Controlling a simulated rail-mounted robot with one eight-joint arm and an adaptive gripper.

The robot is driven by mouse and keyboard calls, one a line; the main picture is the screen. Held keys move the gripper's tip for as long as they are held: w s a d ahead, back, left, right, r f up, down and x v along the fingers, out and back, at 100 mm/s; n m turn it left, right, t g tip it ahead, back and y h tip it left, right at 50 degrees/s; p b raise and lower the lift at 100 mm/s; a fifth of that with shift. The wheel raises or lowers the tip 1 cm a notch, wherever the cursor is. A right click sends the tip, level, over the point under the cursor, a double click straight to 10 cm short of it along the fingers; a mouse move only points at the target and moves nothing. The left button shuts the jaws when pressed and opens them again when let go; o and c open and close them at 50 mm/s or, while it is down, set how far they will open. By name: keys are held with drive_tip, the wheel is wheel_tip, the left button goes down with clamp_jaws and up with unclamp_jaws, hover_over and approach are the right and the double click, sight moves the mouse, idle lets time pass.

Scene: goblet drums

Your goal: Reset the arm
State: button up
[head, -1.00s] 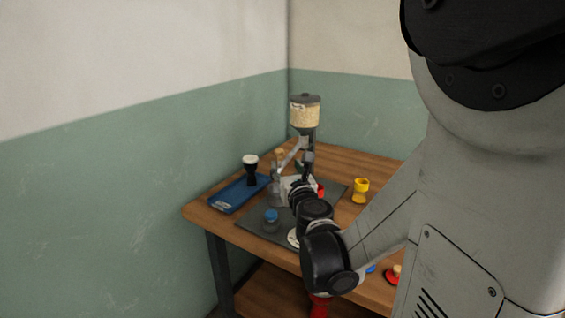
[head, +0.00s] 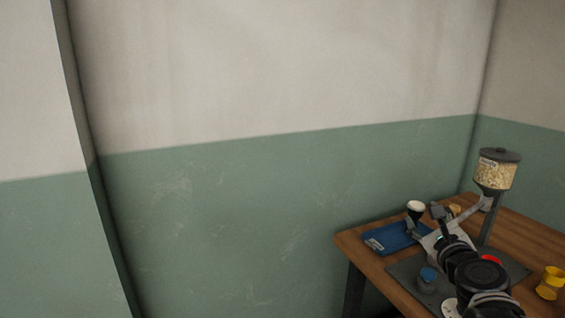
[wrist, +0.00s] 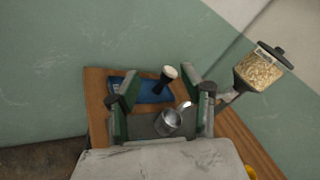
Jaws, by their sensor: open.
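My gripper (wrist: 159,76) is open, with its two green-sided fingers spread in the wrist view. It also shows small in the head view (head: 440,213), above the table close to the black drum with a white top (head: 415,207). That drum stands on a blue tray (head: 386,242); in the wrist view the drum (wrist: 166,78) appears between the fingers. A grey metal cup (wrist: 168,123) appears nearer, below the finger gap. Nothing is visibly gripped. My arm hides part of the dark mat (head: 403,268).
A dispenser with pale contents (head: 496,172) stands at the back of the wooden table (head: 350,240). A blue-topped object (head: 428,275) is on the mat. A yellow goblet drum (head: 550,283) stands at the right. Bare wall fills the left of the head view.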

drive_tip(key=s+a+n+g+y+p, duration=0.1)
drive_tip(key=s+a+n+g+y, duration=0.2)
drive_tip(key=a+n, duration=0.5)
drive_tip(key=s+a+n+g+y+p, duration=0.1)
drive_tip(key=s+a+n+g+y, duration=0.1)
drive_tip(key=s+a+n, duration=0.6)
drive_tip(key=s+d+f+n+g+h+p, duration=0.1)
drive_tip(key=s+f+n+g, duration=0.3)
drive_tip(key=s+n, duration=0.5)
drive_tip(key=d+n+g+h, duration=0.1)
drive_tip(key=n, duration=0.4)
drive_tip(key=shift+s+h+p, duration=0.3)
